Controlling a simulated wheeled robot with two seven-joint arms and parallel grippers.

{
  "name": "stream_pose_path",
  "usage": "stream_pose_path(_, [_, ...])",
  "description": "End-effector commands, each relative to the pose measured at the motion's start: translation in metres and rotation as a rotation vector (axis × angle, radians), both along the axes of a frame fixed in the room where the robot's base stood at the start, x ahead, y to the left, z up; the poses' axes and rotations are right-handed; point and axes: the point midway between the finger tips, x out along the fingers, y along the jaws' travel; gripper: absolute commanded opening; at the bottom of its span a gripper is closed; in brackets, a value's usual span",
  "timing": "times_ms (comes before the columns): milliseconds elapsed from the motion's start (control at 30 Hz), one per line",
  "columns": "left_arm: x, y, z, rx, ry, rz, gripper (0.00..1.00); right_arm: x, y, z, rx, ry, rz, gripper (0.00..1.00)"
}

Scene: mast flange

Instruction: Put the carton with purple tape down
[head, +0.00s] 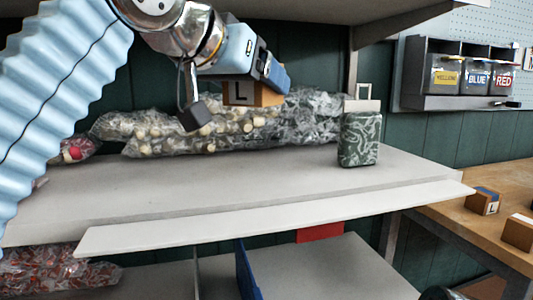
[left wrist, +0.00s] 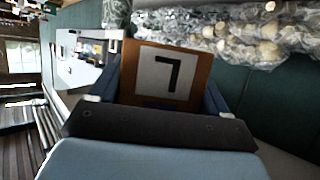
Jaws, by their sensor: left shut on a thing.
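A thin purple strip shows low on that face, mostly covered by the gripper's dark palm. My right gripper is not in view.
Bags of pale pieces (head: 215,130) line the shelf's back. A green patterned tin (head: 359,139) stands at its right. The shelf front is clear. A wooden bench (head: 450,215) holds a blue-taped carton (head: 483,201) and another carton (head: 518,232). Labelled bins (head: 460,75) hang above.

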Motion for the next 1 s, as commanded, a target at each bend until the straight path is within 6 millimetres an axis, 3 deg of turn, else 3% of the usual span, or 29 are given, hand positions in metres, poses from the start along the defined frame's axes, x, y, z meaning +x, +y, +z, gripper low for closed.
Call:
stream_pose_path(167, [0.005, 0.013, -0.004, 0.000, -0.001, 0.005, 0.37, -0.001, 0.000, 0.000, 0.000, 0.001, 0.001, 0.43])
stream_pose_path(267, [0.016, 0.035, -0.015, 0.000, 0.001, 0.010, 0.37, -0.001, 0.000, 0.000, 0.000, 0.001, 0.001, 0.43])
stream_pose_path(467, [0.042, 0.085, -0.040, -0.002, 0.002, 0.010, 0.37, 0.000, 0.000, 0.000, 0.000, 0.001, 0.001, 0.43])
stream_pose_path(600, [0.052, 0.104, -0.070, 0.001, 0.002, 0.004, 0.37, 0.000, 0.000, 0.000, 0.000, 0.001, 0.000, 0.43])
stream_pose_path(867, [0.061, 0.120, -0.093, 0.001, -0.002, 0.001, 0.37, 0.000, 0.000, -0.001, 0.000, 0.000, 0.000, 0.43])
stream_pose_path(1000, [0.063, 0.126, -0.113, 0.000, 0.000, 0.001, 0.37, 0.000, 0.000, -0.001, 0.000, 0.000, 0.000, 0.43])
